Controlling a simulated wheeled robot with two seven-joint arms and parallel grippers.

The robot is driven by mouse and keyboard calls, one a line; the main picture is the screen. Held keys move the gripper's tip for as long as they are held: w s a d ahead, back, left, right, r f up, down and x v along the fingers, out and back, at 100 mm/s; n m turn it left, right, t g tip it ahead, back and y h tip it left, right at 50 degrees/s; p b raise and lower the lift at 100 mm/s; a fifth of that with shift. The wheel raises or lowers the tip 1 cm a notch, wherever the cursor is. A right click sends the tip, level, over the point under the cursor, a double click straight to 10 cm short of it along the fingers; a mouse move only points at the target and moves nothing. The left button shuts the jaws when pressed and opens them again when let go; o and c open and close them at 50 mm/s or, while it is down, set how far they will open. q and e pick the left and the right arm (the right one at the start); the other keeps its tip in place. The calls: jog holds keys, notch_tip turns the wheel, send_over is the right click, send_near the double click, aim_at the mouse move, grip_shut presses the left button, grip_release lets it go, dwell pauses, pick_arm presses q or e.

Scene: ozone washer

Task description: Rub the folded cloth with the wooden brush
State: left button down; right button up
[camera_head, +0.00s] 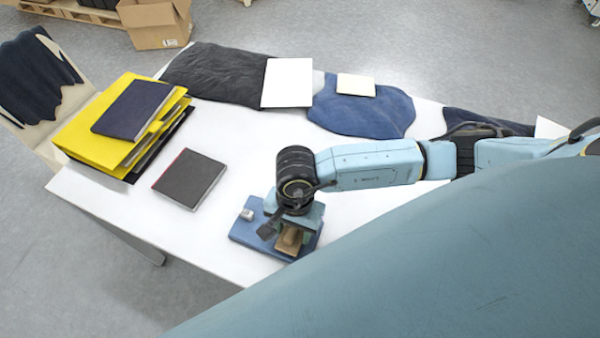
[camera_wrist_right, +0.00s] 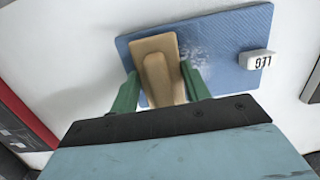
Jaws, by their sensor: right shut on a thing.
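The folded blue cloth (camera_head: 247,230) lies flat near the front of the white table, and it also fills the upper part of the right wrist view (camera_wrist_right: 222,38). A small white tag marked with black digits (camera_wrist_right: 256,60) sits on it. My right gripper (camera_head: 290,238) is over the cloth, shut on the wooden brush (camera_wrist_right: 158,62). The brush is light brown and lies between the green fingers, over the cloth. A pale, speckled patch shows on the cloth beside the brush. I cannot tell whether the brush touches the cloth. My left gripper is not in view.
On the white table (camera_head: 120,205), a dark notebook (camera_head: 189,179) lies left of the cloth. Yellow folders (camera_head: 85,140) with a dark book (camera_head: 132,107) on top stand farther left. Dark and blue garments (camera_head: 362,113) lie along the back edge. Bare table surrounds the cloth.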

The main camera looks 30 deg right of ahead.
aim_at(265, 220)
jog(key=shift+w+a+f+b, duration=0.2)
jog(key=shift+w+a+b, duration=0.6)
jog(key=shift+w, duration=0.2)
jog(key=shift+w+a+b, duration=0.3)
jog(key=shift+w+a, duration=0.05)
jog(key=shift+w, duration=0.1)
jog(key=shift+w+a+f+b, duration=0.2)
jog(key=shift+w+a+b, duration=0.75)
jog(key=shift+w+b, duration=0.25)
jog(key=shift+w, duration=0.15)
jog(key=shift+w+d+r, duration=0.1)
jog(key=shift+d+r, duration=0.05)
jog(key=shift+s+d, duration=0.6)
jog(key=shift+s, duration=0.2)
jog(key=shift+s+d, duration=0.6)
jog(key=shift+s, duration=0.15)
jog(key=shift+s+d, duration=1)
jog(key=shift+s, duration=0.25)
jog(key=shift+s+d, duration=1.05)
jog(key=shift+s, duration=0.4)
